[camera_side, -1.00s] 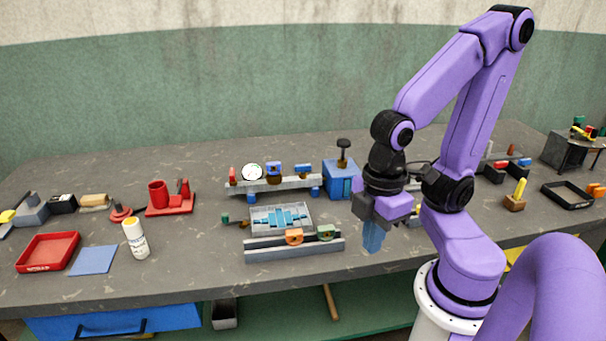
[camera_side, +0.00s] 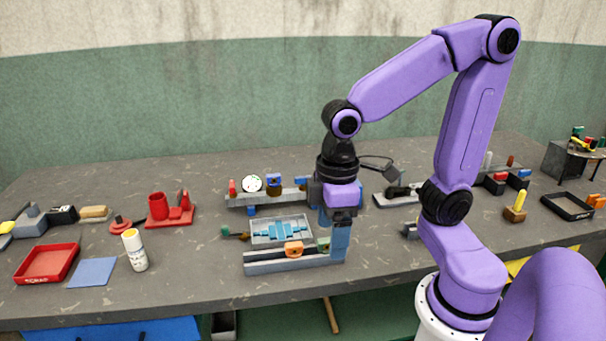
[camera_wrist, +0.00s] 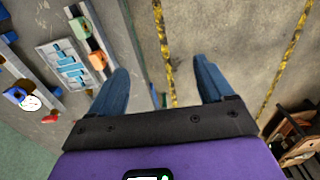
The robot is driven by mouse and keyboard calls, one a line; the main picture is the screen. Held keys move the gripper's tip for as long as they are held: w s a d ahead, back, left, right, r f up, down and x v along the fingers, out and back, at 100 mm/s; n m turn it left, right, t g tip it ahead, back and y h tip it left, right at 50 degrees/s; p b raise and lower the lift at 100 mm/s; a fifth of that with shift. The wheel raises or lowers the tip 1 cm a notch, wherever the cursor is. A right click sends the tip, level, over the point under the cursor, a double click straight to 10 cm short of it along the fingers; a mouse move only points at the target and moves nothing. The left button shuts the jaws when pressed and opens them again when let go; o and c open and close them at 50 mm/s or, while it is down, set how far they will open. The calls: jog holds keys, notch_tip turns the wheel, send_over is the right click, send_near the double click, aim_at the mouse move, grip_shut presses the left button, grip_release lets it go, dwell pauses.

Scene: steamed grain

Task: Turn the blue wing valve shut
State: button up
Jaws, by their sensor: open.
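A grey rail (camera_side: 240,200) at the back of the bench carries a round white gauge (camera_side: 252,183) and blue-topped fittings. One blue piece (camera_side: 274,180) stands right beside the gauge. I cannot tell for certain which is the wing valve. In the wrist view the blue piece next to the gauge (camera_wrist: 32,102) shows at the left edge (camera_wrist: 14,94). My gripper (camera_side: 334,242) is open and empty, pointing down by the right end of the front rail; its blue fingers show apart in the wrist view (camera_wrist: 160,70).
The front rail (camera_side: 290,264) holds an orange block (camera_side: 294,248) and a green block (camera_side: 323,243). A grey tray of blue pieces (camera_side: 255,240) lies behind it. A white bottle (camera_side: 136,250) and red tray (camera_side: 48,262) stand left.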

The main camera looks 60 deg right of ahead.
jog(key=w+d+r+m, duration=0.25)
jog(key=w+m, duration=0.25)
jog(key=w, duration=0.5)
notch_tip(320, 180, up, 2)
jog(key=m, duration=1.3)
send_over(303, 177)
notch_tip(303, 177, down, 16)
jog(key=shift+d+f, duration=0.1)
jog(key=shift+f, duration=0.1)
jog(key=c, duration=1)
jog(key=shift+c, duration=0.2)
